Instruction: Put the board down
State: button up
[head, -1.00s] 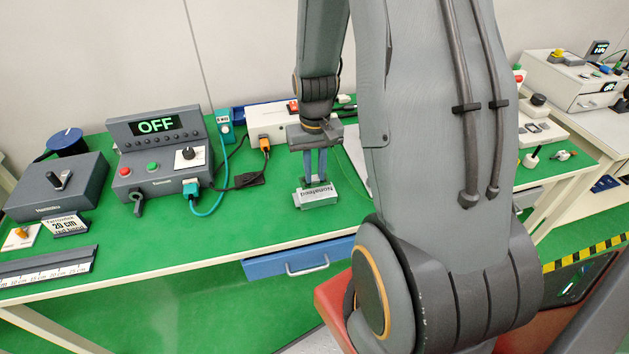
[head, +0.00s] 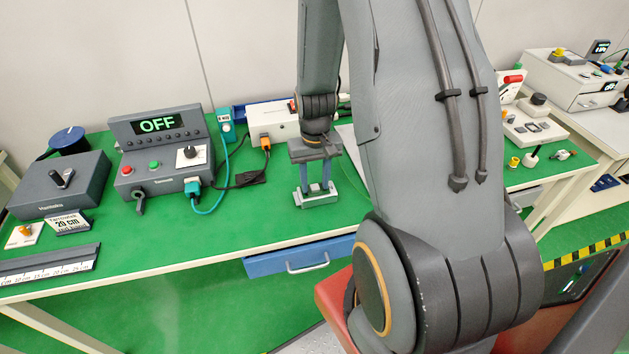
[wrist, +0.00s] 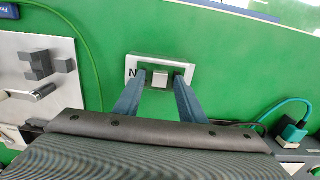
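The board (head: 316,202) is a small pale grey-green piece with a white face. It rests on the green bench top near the front edge. In the wrist view the board (wrist: 188,71) shows a letter N at its left end and a small light grey block in the middle. My gripper (head: 317,187) points down at it, with its two blue-grey fingers spread apart. In the wrist view my gripper (wrist: 160,82) has one finger on each side of the grey block, with narrow gaps showing. The fingertips partly cover the board.
A control box (head: 164,165) showing OFF, with a teal cable, stands to the left. A white box (head: 272,122) with an orange plug is behind. A blue drawer (head: 300,256) sticks out below the bench's front edge. Green bench top is free left of the board.

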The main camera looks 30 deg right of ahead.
aim_at(315, 187)
notch_tip(315, 187, up, 11)
jog(key=b, duration=0.3)
jog(key=s+a+r+n, duration=0.1)
jog(key=s+a+r, duration=0.1)
jog(key=a, duration=0.4)
jog(key=s+a+r+n+t, duration=0.1)
jog(key=s+a+n, duration=0.1)
jog(key=s+a, duration=0.3)
jog(key=shift+s+a+r+t, duration=0.3)
jog(key=shift+a+r, duration=0.05)
jog(key=shift+a, duration=0.65)
jog(key=shift+f, duration=0.35)
